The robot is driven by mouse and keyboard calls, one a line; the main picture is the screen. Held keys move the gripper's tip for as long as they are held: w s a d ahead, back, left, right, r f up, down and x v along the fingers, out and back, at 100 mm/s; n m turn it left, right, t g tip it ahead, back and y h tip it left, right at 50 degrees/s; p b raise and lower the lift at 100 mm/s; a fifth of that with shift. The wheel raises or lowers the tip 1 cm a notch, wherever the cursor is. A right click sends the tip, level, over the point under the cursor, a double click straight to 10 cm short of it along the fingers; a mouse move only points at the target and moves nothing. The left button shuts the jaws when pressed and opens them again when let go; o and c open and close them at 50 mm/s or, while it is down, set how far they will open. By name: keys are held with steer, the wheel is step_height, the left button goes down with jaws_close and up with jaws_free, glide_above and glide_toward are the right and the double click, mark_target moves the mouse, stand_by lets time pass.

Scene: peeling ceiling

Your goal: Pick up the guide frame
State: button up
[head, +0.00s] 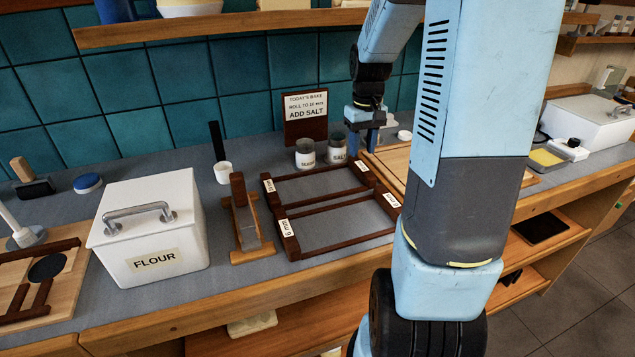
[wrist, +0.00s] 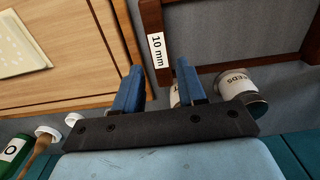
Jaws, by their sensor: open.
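Dark brown wooden frame bars (head: 345,243) with white thickness labels lie flat on the grey counter, forming two rectangular openings; I cannot tell whether they are one frame or two side by side. In the wrist view a dark corner (wrist: 150,18) bears a "10 mm" label just beyond my fingertips. My gripper (head: 366,145) is open, pointing down at the back right of the bars, beside the salt jar (head: 338,148). In the wrist view my gripper (wrist: 157,74) shows two blue fingers apart with nothing between them. My arm hides part of the right side in the head view.
A seeds jar (head: 305,153) stands close behind the bars and left of my gripper; a sign (head: 305,118) stands behind it. A wooden board (head: 393,160) lies to the right. A wooden stand (head: 246,225) and white flour bin (head: 150,232) are left. A shelf (head: 250,24) runs above.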

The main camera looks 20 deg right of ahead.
mark_target(362, 166)
steer(key=shift+s+f, duration=0.15)
steer(key=shift+f, duration=1.55)
steer(key=shift+s+f, duration=0.1)
steer(key=shift+f, duration=1.55)
jaws_close()
steer(key=shift+r, duration=0.1)
